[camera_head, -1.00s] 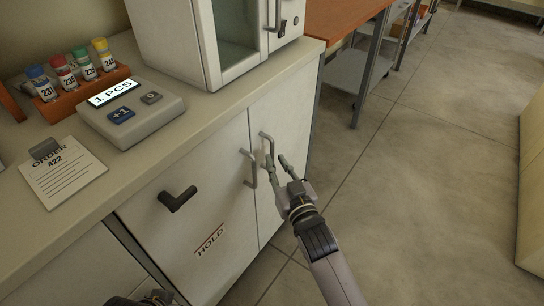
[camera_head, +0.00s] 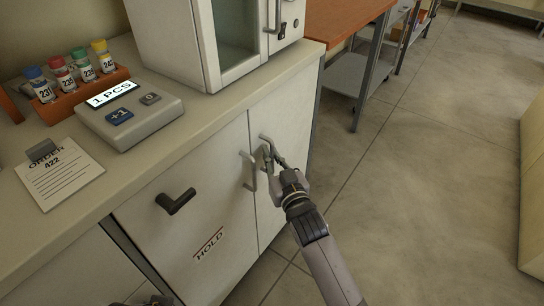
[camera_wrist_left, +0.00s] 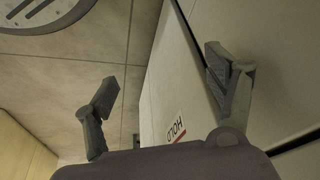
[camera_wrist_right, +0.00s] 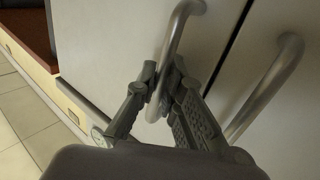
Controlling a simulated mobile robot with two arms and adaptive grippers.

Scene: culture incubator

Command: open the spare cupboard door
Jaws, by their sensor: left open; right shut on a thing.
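The cupboard under the counter has two pale doors that look closed. The right door (camera_head: 285,150) has a metal bar handle (camera_head: 264,139), which also shows in the right wrist view (camera_wrist_right: 179,32). My right gripper (camera_head: 273,160) is shut on this handle, its fingers around the lower part of the bar in the right wrist view (camera_wrist_right: 160,95). The left door (camera_head: 165,240) has its own bar handle (camera_head: 252,172), a black lever (camera_head: 176,201) and a red-edged HOLD label (camera_head: 209,243). My left gripper (camera_wrist_left: 165,88) is open and empty, low beside the cupboard front.
On the counter (camera_head: 215,100) stand a white cabinet (camera_head: 175,40) with a glass front, a counter device (camera_head: 150,120), a rack (camera_head: 75,95) of capped vials and an order sheet (camera_head: 62,178). An orange-topped table (camera_head: 335,20) stands beyond. The floor to the right is clear.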

